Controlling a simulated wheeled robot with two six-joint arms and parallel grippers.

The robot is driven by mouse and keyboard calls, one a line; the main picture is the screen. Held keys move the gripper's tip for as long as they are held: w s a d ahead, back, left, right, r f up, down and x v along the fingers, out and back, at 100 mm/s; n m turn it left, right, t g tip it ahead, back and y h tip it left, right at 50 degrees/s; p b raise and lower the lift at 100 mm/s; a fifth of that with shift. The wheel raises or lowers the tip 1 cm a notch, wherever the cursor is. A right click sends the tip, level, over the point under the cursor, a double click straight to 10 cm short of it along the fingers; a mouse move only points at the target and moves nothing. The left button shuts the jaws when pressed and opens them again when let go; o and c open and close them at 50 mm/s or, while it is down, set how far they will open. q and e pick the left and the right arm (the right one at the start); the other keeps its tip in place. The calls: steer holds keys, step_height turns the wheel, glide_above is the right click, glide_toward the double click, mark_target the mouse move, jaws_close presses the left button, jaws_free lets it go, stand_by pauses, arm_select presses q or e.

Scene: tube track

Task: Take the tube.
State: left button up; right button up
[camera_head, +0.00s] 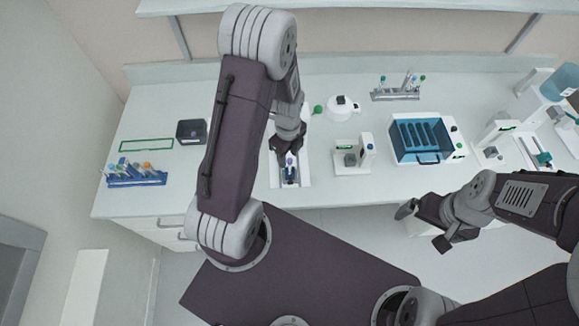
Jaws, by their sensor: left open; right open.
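A small tube with a purple cap (290,161) stands in a dark blue holder (290,177) on a white strip (303,178) at the middle of the bench. My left gripper (288,152) is open above it, with its fingers on either side of the purple cap. The fingers partly hide the tube, and I cannot tell whether they touch it. My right gripper (424,227) is open and empty, in front of the bench's front edge and far from the tube.
A blue rack (137,181) with several capped tubes stands at the left. A dark box (191,131) is near it. A metal rack (396,95) stands at the back. A white device (353,157) and a blue-lidded unit (421,138) stand to the right.

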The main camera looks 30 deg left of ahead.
mark_target(289, 161)
arm_select(q)
steer(key=shift+w+d+f, duration=0.2)
steer(key=shift+w+f, duration=0.2)
steer(key=shift+f, duration=0.05)
steer(key=shift+f+p, duration=0.3)
steer(key=shift+p, duration=0.05)
steer(key=f, duration=0.1)
steer(key=f+p, duration=0.1)
steer(key=f, duration=0.1)
steer(key=shift+s+a+f, duration=0.1)
steer(key=shift+a+f, duration=0.1)
steer(key=shift+f, duration=0.4)
steer(key=shift+w+d+f, duration=0.1)
steer(key=shift+w+f, duration=0.05)
steer(key=shift+w, duration=0.2)
steer(key=shift+s, duration=0.2)
jaws_close()
arm_select(e)
step_height(289, 161, up, 2)
steer(key=shift+r, duration=0.1)
